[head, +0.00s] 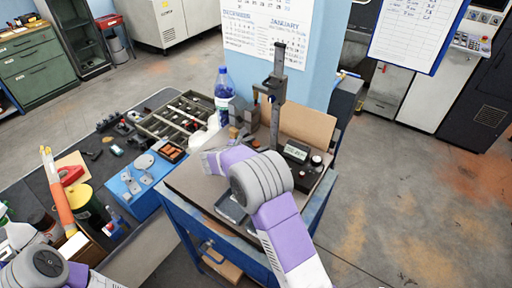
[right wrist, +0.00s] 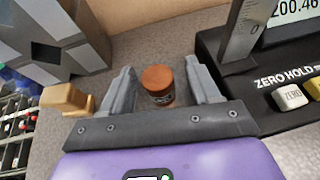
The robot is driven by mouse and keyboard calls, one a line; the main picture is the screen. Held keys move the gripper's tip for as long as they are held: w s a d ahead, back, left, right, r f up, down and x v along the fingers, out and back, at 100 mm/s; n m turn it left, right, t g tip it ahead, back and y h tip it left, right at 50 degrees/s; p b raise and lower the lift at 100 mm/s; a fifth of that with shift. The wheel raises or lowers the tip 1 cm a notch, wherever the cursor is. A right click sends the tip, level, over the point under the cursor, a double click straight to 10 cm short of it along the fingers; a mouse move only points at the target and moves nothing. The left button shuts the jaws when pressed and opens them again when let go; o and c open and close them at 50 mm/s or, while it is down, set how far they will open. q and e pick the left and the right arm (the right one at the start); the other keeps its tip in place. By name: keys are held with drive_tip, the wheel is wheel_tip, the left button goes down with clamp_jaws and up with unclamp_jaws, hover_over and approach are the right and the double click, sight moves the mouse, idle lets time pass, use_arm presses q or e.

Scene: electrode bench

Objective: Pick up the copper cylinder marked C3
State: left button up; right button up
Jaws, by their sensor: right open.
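A small copper cylinder (right wrist: 158,90) stands upright on the bench top in the right wrist view. It has a dark mark on its side, too small to read. My right gripper (right wrist: 161,75) is open, with one finger on each side of the cylinder and a visible gap to each.
A black digital gauge (head: 297,153) with a tall metal column (head: 277,95) stands right of the gripper; its ZERO button (right wrist: 290,97) is close by. A grey block (right wrist: 62,35) and a brass piece (right wrist: 66,98) are at the left. A blue-capped bottle (head: 222,88) stands behind.

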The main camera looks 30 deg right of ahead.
clamp_jaws()
drive_tip(key=shift+r, duration=0.1)
